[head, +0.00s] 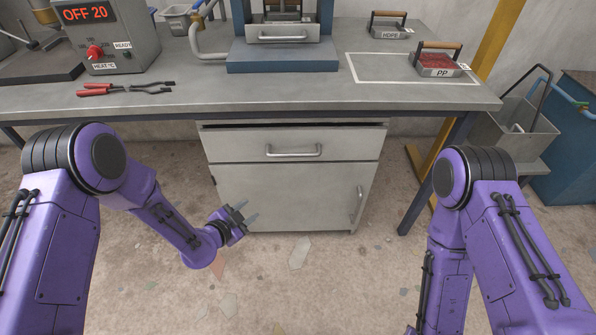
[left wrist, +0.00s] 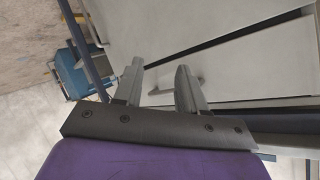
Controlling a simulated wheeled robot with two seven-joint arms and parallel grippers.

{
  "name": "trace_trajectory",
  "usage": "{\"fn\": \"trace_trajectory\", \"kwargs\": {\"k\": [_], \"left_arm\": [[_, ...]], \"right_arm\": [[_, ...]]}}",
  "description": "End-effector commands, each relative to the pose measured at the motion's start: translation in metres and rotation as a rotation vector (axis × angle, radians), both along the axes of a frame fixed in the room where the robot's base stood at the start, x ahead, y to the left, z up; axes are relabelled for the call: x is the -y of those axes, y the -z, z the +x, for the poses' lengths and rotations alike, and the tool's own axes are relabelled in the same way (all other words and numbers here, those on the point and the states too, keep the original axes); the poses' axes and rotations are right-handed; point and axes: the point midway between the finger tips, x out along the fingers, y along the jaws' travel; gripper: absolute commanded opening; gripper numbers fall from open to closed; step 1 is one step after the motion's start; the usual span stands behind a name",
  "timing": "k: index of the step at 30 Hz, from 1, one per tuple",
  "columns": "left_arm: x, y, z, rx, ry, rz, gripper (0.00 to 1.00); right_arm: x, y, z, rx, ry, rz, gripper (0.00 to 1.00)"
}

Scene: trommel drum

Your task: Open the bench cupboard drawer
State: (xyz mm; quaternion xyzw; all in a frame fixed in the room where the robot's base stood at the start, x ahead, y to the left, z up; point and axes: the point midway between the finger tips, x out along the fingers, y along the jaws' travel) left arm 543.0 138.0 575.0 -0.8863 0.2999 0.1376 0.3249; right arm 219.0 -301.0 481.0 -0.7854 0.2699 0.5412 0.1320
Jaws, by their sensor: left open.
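The bench cupboard (head: 285,196) is a grey cabinet under the bench. Its drawer (head: 232,146) is at the top, with a horizontal bar handle (head: 293,153); a narrow dark gap runs above the drawer front. Below is a door with a vertical handle (head: 359,203) at its right. My left gripper (head: 246,214) is in front of the lower left of the cupboard door, below and left of the drawer handle, open and empty. In the left wrist view its two fingers (left wrist: 158,88) are apart, with cupboard fronts and a handle beyond them. My right gripper is out of view.
The bench top (head: 300,95) overhangs the cupboard. A grey bin (head: 515,125) stands at right. The floor before the cupboard is clear.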

Motion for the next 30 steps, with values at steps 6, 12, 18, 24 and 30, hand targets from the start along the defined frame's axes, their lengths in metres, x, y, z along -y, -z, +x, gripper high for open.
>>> {"fn": "trace_trajectory", "kwargs": {"k": [6,12,18,24,30], "left_arm": [[0.055,-0.062,0.088,0.662,0.463,0.412,0.40],[0.076,-0.074,0.108,0.748,0.516,0.475,0.40],[0.108,-0.066,0.140,0.745,0.515,0.473,0.40],[0.130,-0.062,0.161,0.742,0.512,0.471,0.40],[0.135,-0.061,0.166,0.738,0.512,0.470,0.40]], "right_arm": [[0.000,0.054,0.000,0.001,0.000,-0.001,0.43],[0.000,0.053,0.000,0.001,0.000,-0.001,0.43],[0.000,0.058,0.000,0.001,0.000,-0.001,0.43],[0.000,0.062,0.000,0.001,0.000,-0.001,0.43],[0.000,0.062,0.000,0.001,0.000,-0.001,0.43]]}}
